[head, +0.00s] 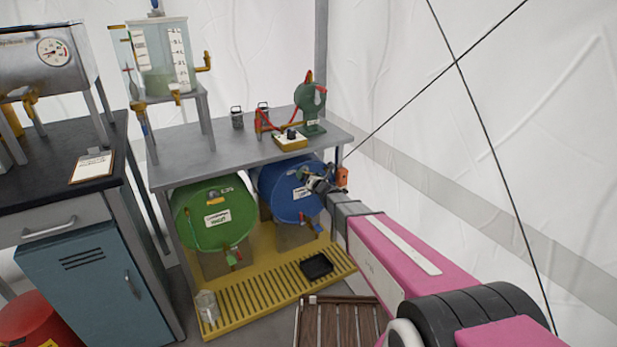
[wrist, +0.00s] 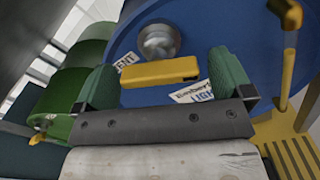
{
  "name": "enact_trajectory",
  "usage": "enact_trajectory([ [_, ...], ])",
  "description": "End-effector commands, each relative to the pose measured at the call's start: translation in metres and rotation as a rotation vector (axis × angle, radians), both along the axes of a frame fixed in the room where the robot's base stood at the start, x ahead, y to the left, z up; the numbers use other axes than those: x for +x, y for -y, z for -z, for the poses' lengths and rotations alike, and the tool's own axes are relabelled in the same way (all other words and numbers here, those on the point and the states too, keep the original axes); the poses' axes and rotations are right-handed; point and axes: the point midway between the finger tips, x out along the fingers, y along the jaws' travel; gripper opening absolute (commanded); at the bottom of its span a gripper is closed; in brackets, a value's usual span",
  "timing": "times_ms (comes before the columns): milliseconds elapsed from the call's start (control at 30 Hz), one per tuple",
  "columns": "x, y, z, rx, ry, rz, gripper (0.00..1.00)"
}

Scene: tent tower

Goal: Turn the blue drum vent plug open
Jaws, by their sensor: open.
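The blue drum (head: 285,192) lies on its side under the grey bench, with its round end facing out. Its end fills much of the wrist view (wrist: 215,35). A yellow bar-shaped handle (wrist: 160,72), seemingly the vent plug, lies on the drum face beside a partly hidden label ending in "ENT" (wrist: 126,62). My gripper (wrist: 165,68) is open, with one green finger on each side of the yellow bar.
A round silver cap (wrist: 158,42) sits beyond the bar. A green drum (head: 215,215) lies to the left. A yellow drip tray (head: 270,275) below holds a black dish (head: 317,266) and a clear jar (head: 207,305). The bench top (head: 225,145) is close above my gripper.

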Motion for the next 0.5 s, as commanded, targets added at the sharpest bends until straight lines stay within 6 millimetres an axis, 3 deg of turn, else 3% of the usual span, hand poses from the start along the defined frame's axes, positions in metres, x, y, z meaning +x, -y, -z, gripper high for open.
enact_trajectory([
  [500, -0.074, 0.043, -0.001, 0.0, 0.0, 0.001, 0.98],
])
